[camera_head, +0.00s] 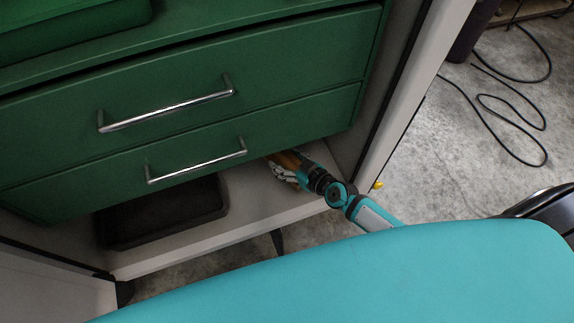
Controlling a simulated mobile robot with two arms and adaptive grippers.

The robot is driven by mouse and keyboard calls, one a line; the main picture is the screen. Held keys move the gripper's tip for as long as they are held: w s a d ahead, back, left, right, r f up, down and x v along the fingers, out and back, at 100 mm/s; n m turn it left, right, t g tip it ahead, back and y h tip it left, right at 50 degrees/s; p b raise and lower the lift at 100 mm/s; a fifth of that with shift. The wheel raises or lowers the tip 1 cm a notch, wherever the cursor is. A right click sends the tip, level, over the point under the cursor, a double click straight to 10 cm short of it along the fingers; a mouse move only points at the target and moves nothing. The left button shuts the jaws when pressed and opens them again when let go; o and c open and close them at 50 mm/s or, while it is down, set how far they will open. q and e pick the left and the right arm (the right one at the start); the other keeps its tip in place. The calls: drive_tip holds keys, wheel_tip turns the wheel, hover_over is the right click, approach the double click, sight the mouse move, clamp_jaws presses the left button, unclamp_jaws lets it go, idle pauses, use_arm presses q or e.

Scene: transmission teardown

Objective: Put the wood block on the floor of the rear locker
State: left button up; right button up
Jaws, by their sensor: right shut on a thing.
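My right gripper (283,172) reaches into the low open space under the green drawers, near its right side. It is shut on the brown wood block (287,160), which shows only in part between the fingers and the drawer's lower edge. The locker floor (248,204) is a light grey shelf just below the gripper. I cannot tell whether the block touches this floor. My left gripper is not in view.
A black tray (165,222) lies on the left of the locker floor. Two green drawers with metal handles (196,162) hang low above. The right cabinet wall stands close to my arm. A black cable (515,125) lies on the concrete at right.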

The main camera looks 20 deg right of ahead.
sight(287, 166)
drive_tip(key=shift+w+f+b, duration=0.15)
drive_tip(key=shift+f+b, duration=1.05)
drive_tip(key=shift+f, duration=0.5)
drive_tip(key=shift+f, duration=0.2)
drive_tip(key=o, duration=1.6)
drive_tip(key=shift+c, duration=0.2)
drive_tip(key=shift+r, duration=0.1)
drive_tip(key=shift+s+d+r, duration=0.1)
drive_tip(key=shift+s+r, duration=0.05)
drive_tip(key=shift+s, duration=0.15)
drive_tip(key=p+v, duration=0.1)
drive_tip(key=v, duration=1)
drive_tip(key=shift+s+d+r, duration=0.1)
drive_tip(key=shift+s, duration=0.2)
